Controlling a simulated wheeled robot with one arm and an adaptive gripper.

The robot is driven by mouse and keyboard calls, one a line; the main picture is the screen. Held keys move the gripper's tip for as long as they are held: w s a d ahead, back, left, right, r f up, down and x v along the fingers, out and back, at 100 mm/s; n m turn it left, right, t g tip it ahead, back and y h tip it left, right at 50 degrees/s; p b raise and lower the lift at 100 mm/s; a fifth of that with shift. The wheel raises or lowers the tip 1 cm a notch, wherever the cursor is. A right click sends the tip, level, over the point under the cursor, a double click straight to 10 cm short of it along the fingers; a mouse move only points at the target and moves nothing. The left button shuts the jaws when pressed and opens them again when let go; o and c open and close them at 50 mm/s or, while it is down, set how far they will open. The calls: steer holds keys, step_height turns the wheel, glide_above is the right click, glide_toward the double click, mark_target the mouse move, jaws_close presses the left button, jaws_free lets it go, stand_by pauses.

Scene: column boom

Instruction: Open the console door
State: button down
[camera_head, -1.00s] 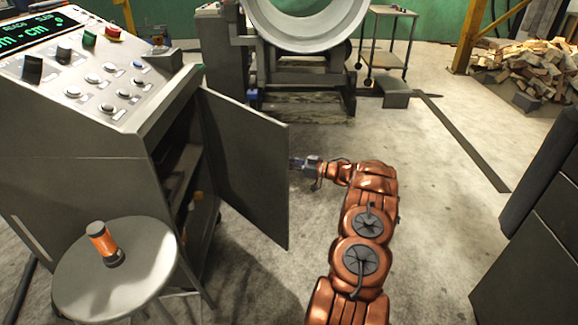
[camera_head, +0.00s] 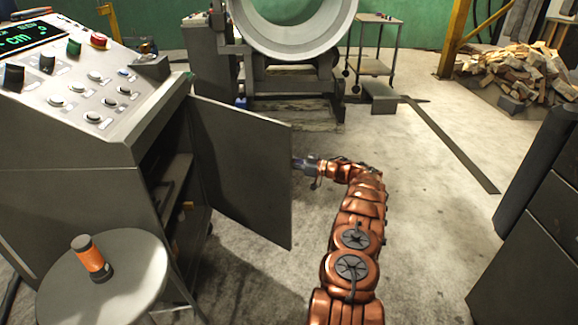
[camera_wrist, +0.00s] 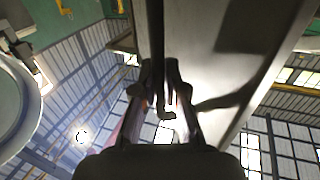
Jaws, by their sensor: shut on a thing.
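The console (camera_head: 70,190) stands at the left in the head view, with a sloped button panel on top. Its grey door (camera_head: 240,170) stands open, swung out to the right, and dark shelves show inside. My gripper (camera_head: 299,163) is at the door's free right edge, about mid-height, partly hidden behind the door. In the wrist view my gripper (camera_wrist: 163,85) has its two fingers on either side of a thin dark strip at the door (camera_wrist: 205,55), shut on it. I cannot tell whether this strip is the door's edge or a handle.
A round stool (camera_head: 130,265) with an orange and black cylinder (camera_head: 91,258) stands before the console. A dark cabinet (camera_head: 535,220) is at the right. A large ring machine (camera_head: 290,60) and a cart (camera_head: 375,50) are behind. The floor right of my arm is clear.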

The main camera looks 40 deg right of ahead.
steer(key=shift+w+d, duration=0.1)
steer(key=shift+d, duration=0.25)
steer(key=shift+d, duration=0.1)
stand_by(0.4)
steer(key=c, duration=1.2)
jaws_free()
steer(key=v, duration=1.2)
